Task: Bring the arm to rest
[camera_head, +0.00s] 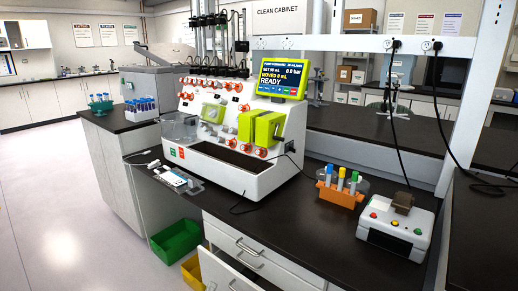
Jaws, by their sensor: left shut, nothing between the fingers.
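The cell processor (222,150) is a white machine with red-orange knobs, yellow-green pump blocks and a green-framed screen (279,75) that reads READY. It stands on the black bench (285,235). I cannot make out either of my grippers or arms in the head view, so their pose and jaws do not show.
An orange rack (340,195) with several coloured-cap tubes and a white button box (396,232) stand on the bench's right. A drawer (228,270) is open at the front. A green bin (176,241) and a yellow bin (192,272) stand below. The floor (60,215) at left is clear.

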